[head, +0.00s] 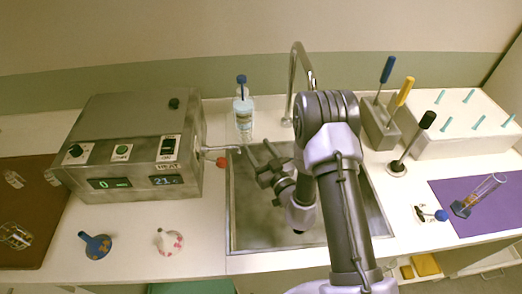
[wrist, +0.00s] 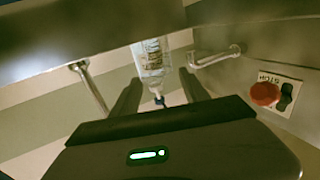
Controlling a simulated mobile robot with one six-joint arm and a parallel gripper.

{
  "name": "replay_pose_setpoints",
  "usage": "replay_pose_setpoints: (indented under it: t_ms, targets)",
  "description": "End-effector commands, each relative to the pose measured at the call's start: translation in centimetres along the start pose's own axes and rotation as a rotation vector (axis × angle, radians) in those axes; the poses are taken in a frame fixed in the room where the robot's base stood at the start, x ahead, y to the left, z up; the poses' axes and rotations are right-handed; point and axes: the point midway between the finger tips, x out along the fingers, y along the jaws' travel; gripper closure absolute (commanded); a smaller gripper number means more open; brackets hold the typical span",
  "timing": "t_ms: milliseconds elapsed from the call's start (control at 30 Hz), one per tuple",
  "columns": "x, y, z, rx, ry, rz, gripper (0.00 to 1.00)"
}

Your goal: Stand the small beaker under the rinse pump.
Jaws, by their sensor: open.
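My gripper (head: 260,156) is open and empty above the sink, with its fingers pointing towards the back wall. It also shows in the wrist view (wrist: 160,92), with nothing between its fingers. A clear labelled bottle with a blue pump top (head: 243,108), likely the rinse pump, stands behind the sink. It shows upside down beyond my fingers in the wrist view (wrist: 151,60). Two clear glass vessels are on the brown mat at the far left: a smaller one (head: 14,179), likely the small beaker, and a larger one (head: 15,237). Both are far from my gripper.
A steel box with displays (head: 135,150) stands left of the sink (head: 232,215); a pipe and red knob (head: 221,162) project from its side. A tap (head: 293,75) rises behind the sink. A tool block (head: 380,130) and a purple mat (head: 455,215) with a cylinder are right.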

Motion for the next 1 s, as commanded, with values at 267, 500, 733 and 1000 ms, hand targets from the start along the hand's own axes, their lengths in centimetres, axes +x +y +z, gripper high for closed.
replay_pose_setpoints:
  t_ms: [267,500,733,1000]
  targets:
    - [-0.7,-2.8,-4.4,-0.166,0.058,-0.132,0.47]
    - [-8.7,-18.3,-20.8,-1.380,0.642,-0.760,0.47]
    - [-24.3,-19.6,-21.1,2.292,-1.443,0.931,0.47]
    - [-30.5,-8.8,-22.1,0.893,-1.021,0.460,0.47]
